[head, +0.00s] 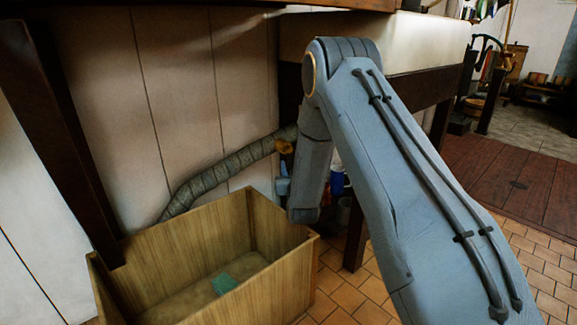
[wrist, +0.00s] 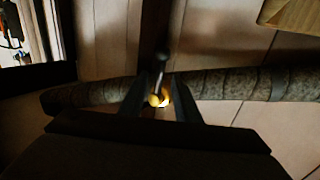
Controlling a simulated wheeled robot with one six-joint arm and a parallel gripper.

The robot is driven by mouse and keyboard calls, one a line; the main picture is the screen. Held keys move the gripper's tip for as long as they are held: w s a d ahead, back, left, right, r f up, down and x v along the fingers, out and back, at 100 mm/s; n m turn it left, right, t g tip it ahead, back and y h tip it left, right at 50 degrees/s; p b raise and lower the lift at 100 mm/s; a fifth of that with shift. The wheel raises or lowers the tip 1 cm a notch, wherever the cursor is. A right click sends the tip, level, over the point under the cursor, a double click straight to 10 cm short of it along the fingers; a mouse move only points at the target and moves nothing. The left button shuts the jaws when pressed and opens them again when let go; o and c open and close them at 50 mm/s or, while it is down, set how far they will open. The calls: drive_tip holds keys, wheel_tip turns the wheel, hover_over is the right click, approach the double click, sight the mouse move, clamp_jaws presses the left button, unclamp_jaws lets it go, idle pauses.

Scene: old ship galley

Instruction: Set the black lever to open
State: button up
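The black lever (wrist: 160,62) shows in the wrist view as a dark, thin handle with a rounded end. It rises from a brass-yellow fitting (wrist: 156,100) in front of the wrapped pipe. My gripper (wrist: 159,82) has its two dark fingers apart, one on each side of the lever, with gaps visible. I cannot tell how deep the lever sits between them. In the head view the brass fitting (head: 285,147) shows on the pipe beside my arm. The lever is not clear there, and my arm hides most of my gripper.
The wrapped grey pipe (head: 215,170) runs along the panelled wall. An open wooden crate (head: 274,273) with a green item (head: 224,284) inside stands below it. A dark table leg (head: 357,228) and a blue container (head: 337,182) are behind my arm. Tiled floor is free at the right.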

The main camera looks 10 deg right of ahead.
sight(289, 162)
drive_tip(key=shift+w+d+b, duration=0.15)
drive_tip(key=shift+w+b, duration=0.6)
drive_tip(key=shift+w, duration=1.5)
clamp_jaws()
